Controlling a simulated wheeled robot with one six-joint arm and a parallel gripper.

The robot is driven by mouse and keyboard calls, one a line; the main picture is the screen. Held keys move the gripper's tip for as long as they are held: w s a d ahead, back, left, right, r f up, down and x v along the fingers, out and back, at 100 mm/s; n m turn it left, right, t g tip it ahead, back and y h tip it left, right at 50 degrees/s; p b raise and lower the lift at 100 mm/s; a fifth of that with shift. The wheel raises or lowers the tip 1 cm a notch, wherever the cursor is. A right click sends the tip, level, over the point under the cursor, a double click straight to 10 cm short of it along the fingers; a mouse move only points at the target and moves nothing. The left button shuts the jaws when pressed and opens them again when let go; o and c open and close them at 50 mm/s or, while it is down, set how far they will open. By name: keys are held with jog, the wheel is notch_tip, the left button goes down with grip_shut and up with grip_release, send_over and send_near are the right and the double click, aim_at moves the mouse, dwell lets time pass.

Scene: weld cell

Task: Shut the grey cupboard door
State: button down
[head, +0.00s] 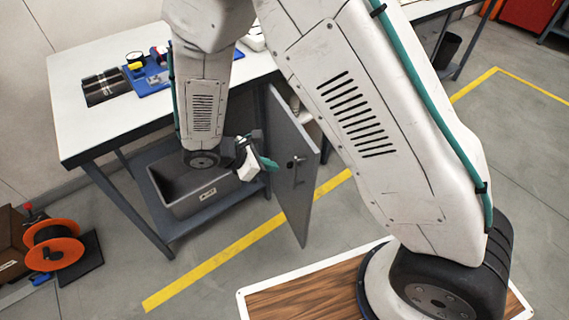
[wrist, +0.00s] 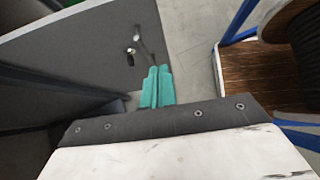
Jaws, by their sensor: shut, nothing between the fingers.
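The grey cupboard door (head: 292,190) stands open, swung out from under the workbench. The face with the small handle (head: 298,165) is toward my gripper. My gripper (head: 268,163) is on the left of the door, beside this face, with its teal fingers shut and empty. In the wrist view the fingers (wrist: 156,86) point at the grey door panel (wrist: 80,50), just below the handle (wrist: 133,50). I cannot tell whether the fingertips touch the door. The inside of the cupboard is mostly hidden behind the door and my arm.
A grey bin (head: 188,190) sits on the low shelf under the workbench (head: 100,130), left of my gripper. An orange spool (head: 53,245) stands on the floor at the left. A yellow line (head: 230,250) crosses the floor, which is clear in front of the door.

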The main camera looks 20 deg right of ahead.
aim_at(311, 169)
jog(key=x, duration=0.3)
jog(key=d+r+x, duration=0.1)
jog(key=x, duration=0.6)
jog(key=shift+d, duration=0.4)
jog(key=shift+w+d, duration=0.1)
jog(key=shift+d, duration=0.6)
